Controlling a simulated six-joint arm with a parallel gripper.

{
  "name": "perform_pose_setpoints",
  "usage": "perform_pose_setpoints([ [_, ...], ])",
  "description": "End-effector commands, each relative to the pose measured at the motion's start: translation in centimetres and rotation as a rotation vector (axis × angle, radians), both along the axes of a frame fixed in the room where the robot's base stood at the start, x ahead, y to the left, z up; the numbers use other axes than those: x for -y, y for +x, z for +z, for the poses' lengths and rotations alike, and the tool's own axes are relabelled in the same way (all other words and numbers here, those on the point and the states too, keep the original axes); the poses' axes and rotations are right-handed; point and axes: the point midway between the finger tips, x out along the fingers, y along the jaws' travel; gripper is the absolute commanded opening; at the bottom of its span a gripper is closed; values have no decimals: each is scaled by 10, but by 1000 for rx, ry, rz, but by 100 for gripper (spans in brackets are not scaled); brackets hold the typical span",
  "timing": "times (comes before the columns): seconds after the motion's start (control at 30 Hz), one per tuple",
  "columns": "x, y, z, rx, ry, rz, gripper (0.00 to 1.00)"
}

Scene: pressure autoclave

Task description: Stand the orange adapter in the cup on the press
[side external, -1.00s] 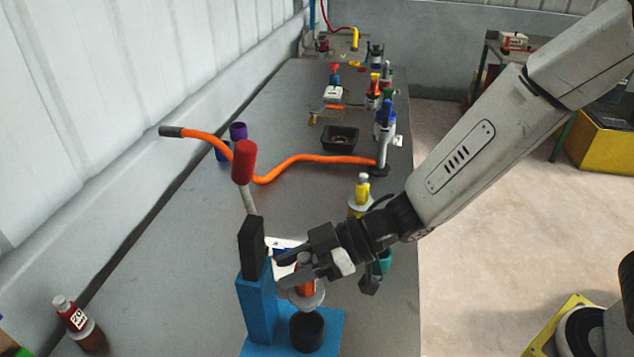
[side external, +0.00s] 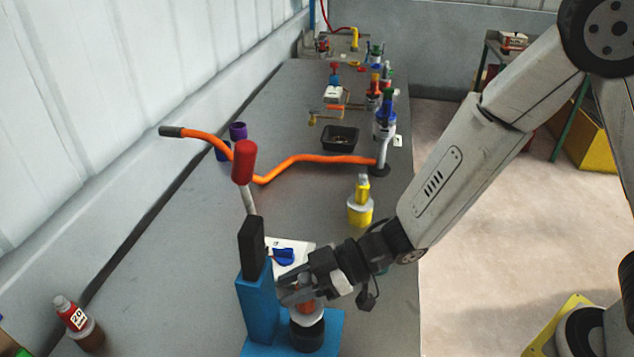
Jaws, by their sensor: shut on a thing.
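The blue press (side external: 259,312) stands at the front of the bench, with a black head and a lever ending in a red knob (side external: 244,162). Its black cup (side external: 307,336) sits on the blue base. My gripper (side external: 298,292) is shut on the orange adapter (side external: 305,307), right at the cup. The adapter looks upright, with its pale flange at the cup's mouth. My fingers hide its upper part, and I cannot tell whether its lower end is seated in the cup.
A white box with a blue knob (side external: 284,256) is behind the press. A yellow adapter (side external: 361,203) stands farther back. An orange hose (side external: 300,158) crosses the bench by a black tray (side external: 340,139).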

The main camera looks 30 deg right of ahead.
Motion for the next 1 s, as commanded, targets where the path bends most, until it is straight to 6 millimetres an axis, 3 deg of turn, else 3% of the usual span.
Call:
perform_pose_setpoints([
  [0.5,0,0,-33,-1,0,0,0],
  [1.0,0,0,-38,1,1,-1,0],
])
